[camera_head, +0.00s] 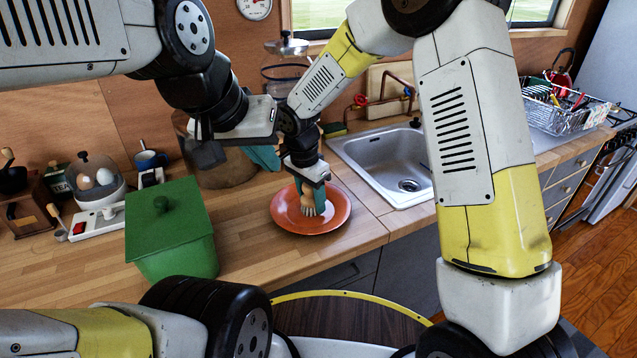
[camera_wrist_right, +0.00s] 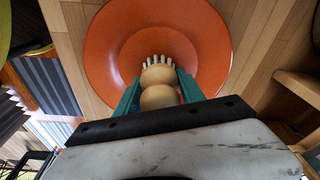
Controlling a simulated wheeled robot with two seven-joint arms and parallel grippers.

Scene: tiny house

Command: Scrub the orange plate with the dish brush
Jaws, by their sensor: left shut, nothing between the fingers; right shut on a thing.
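The orange plate (camera_head: 337,213) lies flat on the wooden counter, left of the sink. It also fills the upper middle of the right wrist view (camera_wrist_right: 108,45). My right gripper (camera_head: 307,197) points down over the plate, its teal fingers shut on the wooden dish brush (camera_head: 309,200). In the right wrist view the brush (camera_wrist_right: 158,97) sits between the fingers, pale bristles toward the plate's middle. Whether the bristles touch the plate, I cannot tell for sure. My left gripper (camera_head: 264,158) is shut and empty, above the counter behind and left of the plate, partly hidden by its own hand.
A green lidded canister (camera_head: 170,230) stands left of the plate near the counter edge. A large jar (camera_head: 222,168) is behind the left hand. The steel sink (camera_head: 385,160) is right of the plate, with a dish rack (camera_head: 570,115) farther right. Counter between canister and plate is clear.

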